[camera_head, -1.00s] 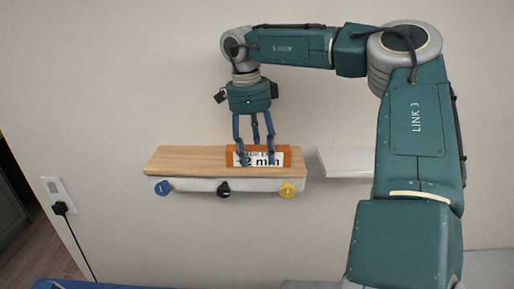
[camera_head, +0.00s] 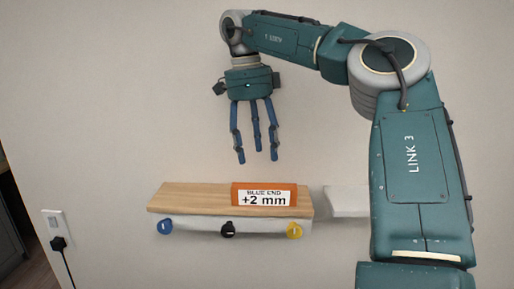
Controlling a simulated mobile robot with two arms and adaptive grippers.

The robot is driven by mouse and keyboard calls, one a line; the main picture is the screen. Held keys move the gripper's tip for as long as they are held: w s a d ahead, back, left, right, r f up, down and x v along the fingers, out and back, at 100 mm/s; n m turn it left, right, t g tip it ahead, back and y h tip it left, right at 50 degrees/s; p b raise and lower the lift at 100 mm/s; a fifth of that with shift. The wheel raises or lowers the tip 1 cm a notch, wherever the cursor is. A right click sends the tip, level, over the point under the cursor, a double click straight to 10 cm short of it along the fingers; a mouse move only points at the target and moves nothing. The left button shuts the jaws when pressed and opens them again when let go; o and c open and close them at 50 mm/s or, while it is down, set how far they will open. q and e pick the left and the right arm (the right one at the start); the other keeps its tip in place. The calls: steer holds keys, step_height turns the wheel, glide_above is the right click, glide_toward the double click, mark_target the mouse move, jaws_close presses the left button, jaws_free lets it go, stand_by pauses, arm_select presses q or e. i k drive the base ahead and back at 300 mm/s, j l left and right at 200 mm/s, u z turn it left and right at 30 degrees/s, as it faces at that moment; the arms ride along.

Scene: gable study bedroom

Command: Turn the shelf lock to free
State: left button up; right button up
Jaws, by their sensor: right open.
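A wooden shelf (camera_head: 190,198) is fixed to the wall, with a pale rail along its front. On the rail are a blue knob (camera_head: 165,227) at the left, a black knob (camera_head: 228,229) in the middle and a yellow knob (camera_head: 294,231) at the right. The picture does not say which is the lock. An orange-framed sign (camera_head: 263,195) reading "BLUE END +2 mm" stands on the shelf's right half. My right gripper (camera_head: 257,158) hangs fingers down above the shelf, open and empty, apart from the sign and knobs. My left gripper is not in view.
A white ledge (camera_head: 345,201) is on the wall just right of the shelf, partly behind my right arm. A wall socket (camera_head: 56,231) with a black plug and cable is at the lower left.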

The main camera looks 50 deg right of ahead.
mark_target(227, 230)
steer(key=z, duration=1.3)
